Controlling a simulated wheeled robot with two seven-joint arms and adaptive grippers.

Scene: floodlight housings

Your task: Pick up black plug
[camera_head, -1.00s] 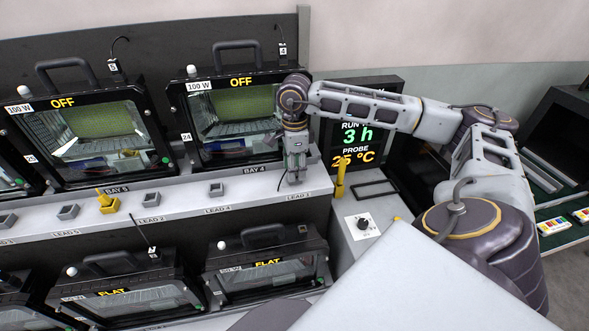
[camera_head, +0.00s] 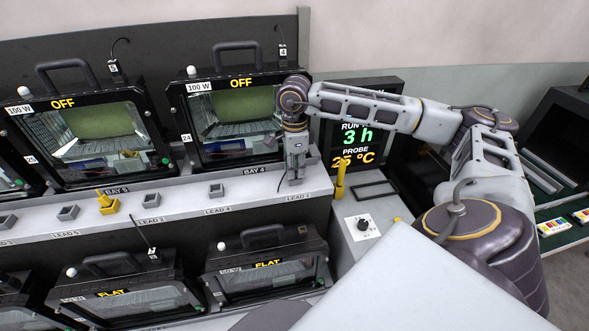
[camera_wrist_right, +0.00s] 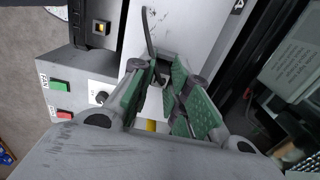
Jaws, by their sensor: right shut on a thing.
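My right gripper (camera_head: 294,177) points down at the right end of the grey ledge (camera_head: 250,190), by the LEAD 1 label, in the head view. In the right wrist view its green-padded fingers (camera_wrist_right: 163,82) are closed around a small dark piece, the black plug (camera_wrist_right: 161,72), mostly hidden between them. A black cable (camera_wrist_right: 148,35) runs up from it. In the head view the fingers hide the plug, and only a thin dark cable (camera_head: 280,186) shows beside them. I cannot tell whether the plug still sits in its socket. My left gripper is not in view.
Floodlight housings (camera_head: 240,112) stand behind the ledge, with more housings (camera_head: 266,264) below. Grey sockets (camera_head: 216,190) and a yellow plug (camera_head: 107,203) sit along the ledge. A yellow post (camera_head: 340,180) and a knob panel (camera_head: 362,226) stand close right of the gripper.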

